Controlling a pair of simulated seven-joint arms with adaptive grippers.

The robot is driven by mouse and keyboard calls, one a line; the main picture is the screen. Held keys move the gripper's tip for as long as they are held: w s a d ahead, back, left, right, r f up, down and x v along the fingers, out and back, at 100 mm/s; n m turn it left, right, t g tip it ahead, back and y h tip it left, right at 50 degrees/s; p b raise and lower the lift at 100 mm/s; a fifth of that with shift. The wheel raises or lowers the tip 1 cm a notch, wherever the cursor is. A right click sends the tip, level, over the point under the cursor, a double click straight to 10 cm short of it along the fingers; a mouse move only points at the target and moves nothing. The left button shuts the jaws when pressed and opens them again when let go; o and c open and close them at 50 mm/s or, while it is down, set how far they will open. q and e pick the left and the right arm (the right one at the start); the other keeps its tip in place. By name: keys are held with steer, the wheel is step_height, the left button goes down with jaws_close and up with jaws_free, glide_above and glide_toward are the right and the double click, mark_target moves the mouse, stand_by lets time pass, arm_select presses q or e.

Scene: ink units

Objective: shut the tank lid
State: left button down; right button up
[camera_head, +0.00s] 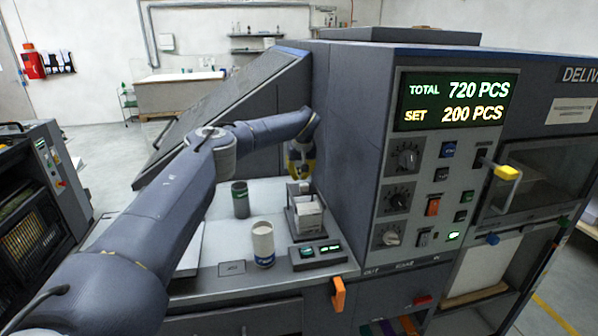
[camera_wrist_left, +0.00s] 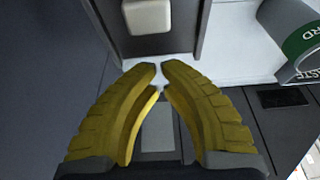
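A small grey open-topped box, which looks like the tank (camera_head: 293,222), stands on the white worktop against the large machine and has a pale block inside. I cannot clearly make out which part is its lid. My left gripper (camera_head: 301,168) is just above and behind this box, pointing down. In the left wrist view its yellow fingers (camera_wrist_left: 160,69) nearly meet at the tips, with only a narrow gap and nothing visibly held. Ahead of the tips is a dark grey channel-like part (camera_wrist_left: 185,35) with a pale block (camera_wrist_left: 147,16). My right gripper is out of view.
A dark cup with a green band (camera_head: 240,200) and a white cup (camera_head: 263,244) stand left of the box. A small display unit (camera_head: 318,253) is in front. The machine's control panel (camera_head: 425,185) rises at the right. The worktop's front left is fairly clear.

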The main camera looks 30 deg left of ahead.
mark_target(303, 186)
arm_select(q)
steer(key=shift+s+d, duration=1.1)
steer(key=shift+d, duration=0.15)
